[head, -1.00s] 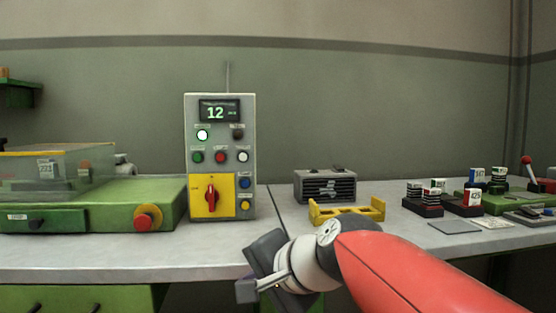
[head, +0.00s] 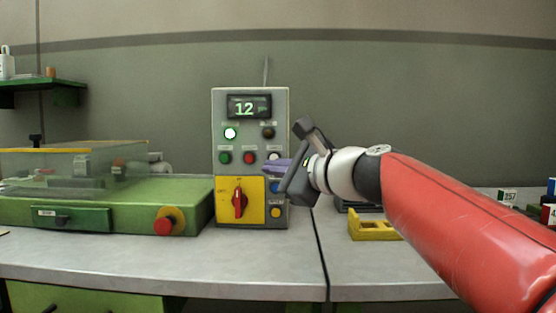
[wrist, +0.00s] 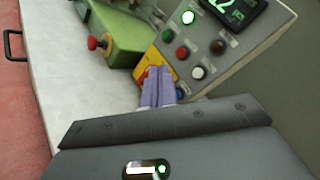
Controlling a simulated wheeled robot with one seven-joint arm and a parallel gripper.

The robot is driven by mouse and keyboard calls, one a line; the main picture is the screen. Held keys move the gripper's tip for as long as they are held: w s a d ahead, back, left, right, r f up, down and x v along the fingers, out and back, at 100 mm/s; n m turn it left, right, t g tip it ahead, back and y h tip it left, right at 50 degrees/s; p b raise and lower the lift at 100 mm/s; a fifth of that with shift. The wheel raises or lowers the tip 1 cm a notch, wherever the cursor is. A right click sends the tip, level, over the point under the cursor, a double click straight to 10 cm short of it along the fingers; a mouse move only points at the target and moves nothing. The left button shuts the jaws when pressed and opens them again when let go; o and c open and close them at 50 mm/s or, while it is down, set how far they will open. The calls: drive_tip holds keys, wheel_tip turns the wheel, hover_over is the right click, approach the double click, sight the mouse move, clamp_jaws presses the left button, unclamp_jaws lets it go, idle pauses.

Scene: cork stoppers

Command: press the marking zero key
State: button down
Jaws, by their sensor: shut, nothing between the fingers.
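The grey control panel (head: 222,168) stands upright on the bench. Its display (head: 249,106) reads 12, with a lit green-white lamp (head: 230,133) and a dark lamp (head: 268,132) below. Under these are a green key (head: 224,158), a red key (head: 249,158) and a white key (head: 274,155), then a blue key (head: 275,187) and a yellow key (head: 276,212). The key labels are too small to read. My gripper (head: 268,166) is shut and empty, in front of the panel's right side near the white and blue keys. In the wrist view its lilac fingertips (wrist: 160,70) overlap the panel's lower part; contact cannot be told.
A red rotary switch (head: 239,198) sits on the panel's yellow plate. A green machine with a clear cover (head: 80,165) and a red stop button (head: 164,226) stands left. A yellow holder (head: 372,227) lies right, partly behind my arm. The bench front is clear.

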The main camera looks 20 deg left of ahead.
sight(274, 158)
drive_tip(key=w+a+p, duration=0.2)
drive_tip(key=w+p, duration=0.1)
drive_tip(key=w, duration=0.5)
drive_tip(key=shift+w, duration=0.25)
drive_tip(key=shift+p, duration=0.3)
idle(1.6)
drive_tip(key=shift+w+a, duration=0.1)
drive_tip(key=shift+w, duration=0.3)
drive_tip(key=shift+w+a+p, duration=0.15)
drive_tip(key=shift+w+p, duration=0.3)
idle(0.6)
drive_tip(key=shift+s, duration=0.15)
drive_tip(key=shift+s+d+b, duration=0.2)
drive_tip(key=shift+s+b, duration=0.25)
drive_tip(key=shift+s, duration=0.25)
